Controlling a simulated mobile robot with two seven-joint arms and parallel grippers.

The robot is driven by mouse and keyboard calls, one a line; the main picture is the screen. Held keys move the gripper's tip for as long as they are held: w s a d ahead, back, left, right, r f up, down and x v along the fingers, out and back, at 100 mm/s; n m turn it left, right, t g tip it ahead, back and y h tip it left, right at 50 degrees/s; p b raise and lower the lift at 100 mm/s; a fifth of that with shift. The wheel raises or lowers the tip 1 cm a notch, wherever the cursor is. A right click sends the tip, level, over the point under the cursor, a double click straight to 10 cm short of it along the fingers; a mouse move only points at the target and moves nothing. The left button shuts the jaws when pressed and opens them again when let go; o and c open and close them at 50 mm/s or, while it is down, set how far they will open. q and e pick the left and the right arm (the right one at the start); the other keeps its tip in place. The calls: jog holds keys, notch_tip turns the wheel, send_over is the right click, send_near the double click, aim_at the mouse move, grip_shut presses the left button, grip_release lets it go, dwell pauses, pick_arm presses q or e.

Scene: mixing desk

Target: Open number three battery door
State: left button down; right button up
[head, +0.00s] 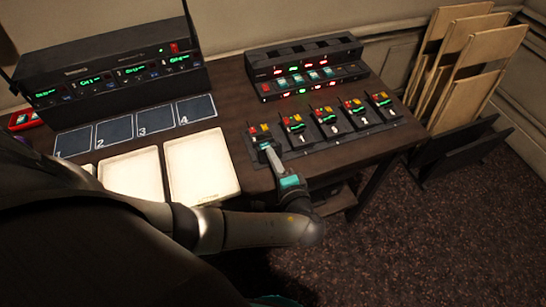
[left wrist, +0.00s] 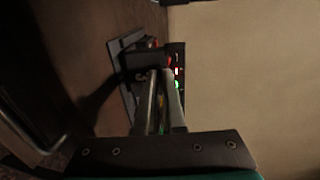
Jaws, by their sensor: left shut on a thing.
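A row of several small black units with red, yellow and green parts (head: 328,117) stands on a dark base strip at the right of the desk. My left gripper (head: 266,147) is at the near-left unit (head: 259,131) of this row. In the left wrist view, the gripper (left wrist: 160,78) is shut on a dark block-like part (left wrist: 146,59) at that unit. A pale digit beside the fingers looks like a 3, but is too blurred to be sure. Which part is the battery door is not clear. The fingers partly hide the unit. My right gripper is not in view.
A black rack with green displays (head: 112,75) stands back left, and a console with red and green lights (head: 306,72) behind the row. Mats numbered 1 to 4 (head: 157,119) and white trays (head: 202,165) lie left of my gripper. Boards (head: 468,65) lean at the right.

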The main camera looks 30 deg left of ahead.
pick_arm(q)
jog(key=c, duration=1)
grip_release()
jog(key=shift+s+d, duration=0.1)
jog(key=v, duration=1.5)
jog(key=shift+p, duration=0.3)
